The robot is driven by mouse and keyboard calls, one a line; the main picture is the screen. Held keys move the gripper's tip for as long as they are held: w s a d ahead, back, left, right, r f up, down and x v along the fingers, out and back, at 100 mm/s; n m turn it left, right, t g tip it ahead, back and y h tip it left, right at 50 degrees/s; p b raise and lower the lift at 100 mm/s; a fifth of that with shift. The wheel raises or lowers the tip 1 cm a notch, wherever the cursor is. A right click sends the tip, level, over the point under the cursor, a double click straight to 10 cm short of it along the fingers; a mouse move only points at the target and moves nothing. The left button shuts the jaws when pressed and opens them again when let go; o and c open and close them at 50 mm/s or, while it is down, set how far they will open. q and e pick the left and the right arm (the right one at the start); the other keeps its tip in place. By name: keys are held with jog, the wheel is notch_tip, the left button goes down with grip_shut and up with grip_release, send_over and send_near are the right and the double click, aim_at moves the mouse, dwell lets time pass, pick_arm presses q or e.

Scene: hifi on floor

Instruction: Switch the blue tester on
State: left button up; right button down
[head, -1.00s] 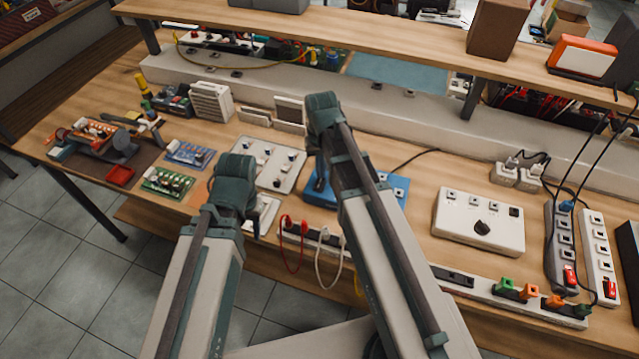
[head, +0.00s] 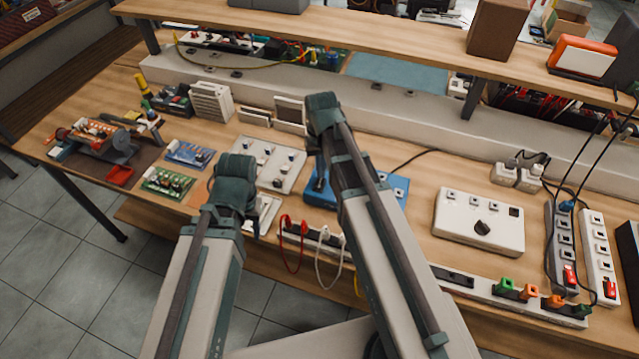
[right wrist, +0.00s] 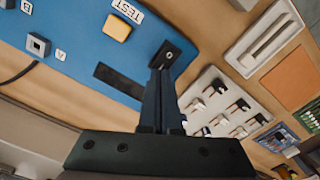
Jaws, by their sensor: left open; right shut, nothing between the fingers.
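The blue tester (head: 392,188) lies flat on the bench, partly hidden behind my right arm in the head view. In the right wrist view the blue tester (right wrist: 75,45) shows a yellow button (right wrist: 118,27) by the word TEST, a grey socket and letters A and B. A small black switch (right wrist: 171,53) sits near its edge. My right gripper (right wrist: 161,70) is shut and empty, its tips at the switch's near edge; I cannot tell if they touch. My left gripper is open, mostly hidden by its arm, low by the bench's front edge.
A white panel of switches (head: 284,165) lies left of the tester, with green (head: 168,183) and blue (head: 190,153) circuit boards beyond. A white box with a black knob (head: 478,222) is to the right. A power strip (head: 480,290) with plugs and hanging leads runs along the front edge.

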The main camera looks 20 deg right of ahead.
aim_at(321, 181)
jog(key=shift+f+b, duration=0.9)
dwell(0.6)
notch_tip(321, 181, up, 7)
jog(key=p, duration=0.7)
dwell(0.3)
jog(key=shift+s+a, duration=0.1)
jog(key=s+a+n+h, duration=0.1)
jog(key=s+a+n, duration=0.3)
jog(key=s+a, duration=0.6)
jog(key=s, duration=0.4)
jog(key=shift+a+n, duration=0.15)
jog(key=shift+n, duration=0.15)
jog(key=shift+r, duration=0.1)
